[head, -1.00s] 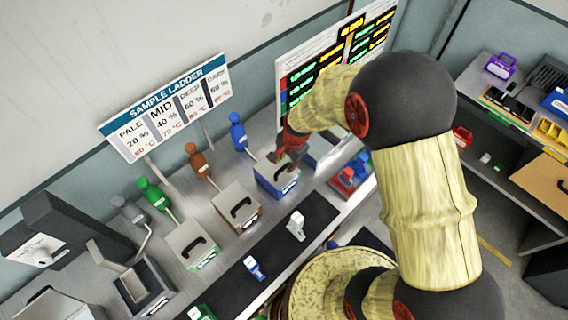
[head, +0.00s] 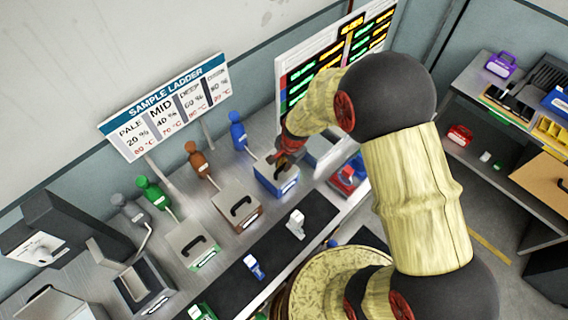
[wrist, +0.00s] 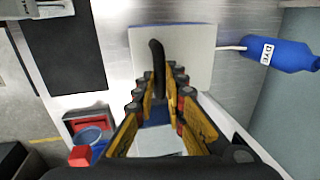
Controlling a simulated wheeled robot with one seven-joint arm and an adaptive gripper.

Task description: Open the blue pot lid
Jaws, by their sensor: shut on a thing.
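The blue pot (head: 276,178) stands at the right end of the row of pots on the steel counter. A dark arched handle (wrist: 157,58) stands up from the lid. My gripper (wrist: 159,78) is at the lid, its fingers either side of the near end of the handle and shut on it. In the head view my gripper (head: 284,158) hides part of the lid.
A blue dye bottle (wrist: 278,54) stands beside the pot, its thin spout reaching the lid. Brown (head: 236,209) and green (head: 195,241) pots stand to the left. A red bin (head: 346,178) is close on the right. A dark mat (head: 300,225) lies in front.

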